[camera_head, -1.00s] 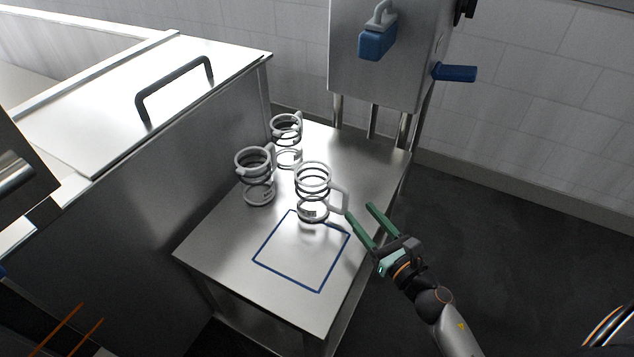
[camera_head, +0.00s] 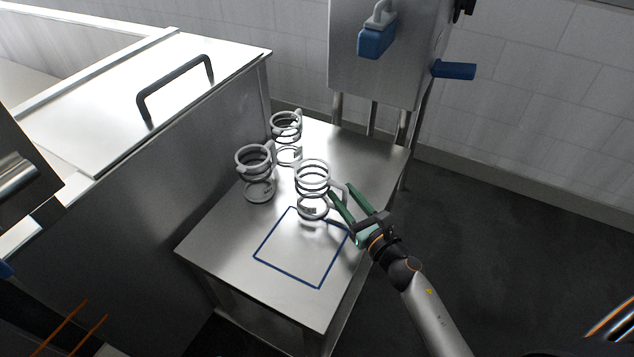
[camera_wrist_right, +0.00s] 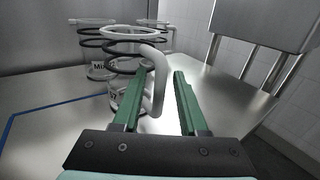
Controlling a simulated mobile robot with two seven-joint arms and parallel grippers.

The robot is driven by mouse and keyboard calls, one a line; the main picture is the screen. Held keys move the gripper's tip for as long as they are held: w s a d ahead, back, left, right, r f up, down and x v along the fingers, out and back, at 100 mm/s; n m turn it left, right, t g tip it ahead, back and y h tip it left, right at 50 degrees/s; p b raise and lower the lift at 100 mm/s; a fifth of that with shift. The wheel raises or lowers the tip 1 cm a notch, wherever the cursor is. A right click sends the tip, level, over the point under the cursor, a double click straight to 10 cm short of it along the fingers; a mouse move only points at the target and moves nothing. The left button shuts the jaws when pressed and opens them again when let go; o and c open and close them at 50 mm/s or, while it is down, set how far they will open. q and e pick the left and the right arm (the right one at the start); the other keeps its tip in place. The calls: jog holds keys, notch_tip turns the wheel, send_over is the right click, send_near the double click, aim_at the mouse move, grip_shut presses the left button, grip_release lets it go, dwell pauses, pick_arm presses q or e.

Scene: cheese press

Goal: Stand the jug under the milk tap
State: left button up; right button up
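Three see-through jugs with grey and dark rings stand upright on a steel table (camera_head: 215,245). The nearest jug (camera_head: 313,176) is just behind a blue square outline; the others are the left jug (camera_head: 255,158) and the back jug (camera_head: 286,128). My right gripper (camera_head: 341,191) is open at the nearest jug's right side. In the right wrist view the nearest jug's handle (camera_wrist_right: 160,60) stands between its green fingers, with a gap on the right; contact on the left is unclear. My left gripper is not in view. I cannot make out a milk tap for certain.
A steel vat with a lid (camera_head: 95,100) and black handle borders the table on the left. A steel cabinet (camera_head: 385,75) with blue parts stands behind. The blue outlined square (camera_head: 287,277) is empty. Open floor lies right of the table.

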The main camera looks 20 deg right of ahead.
grip_shut()
dwell(1.1)
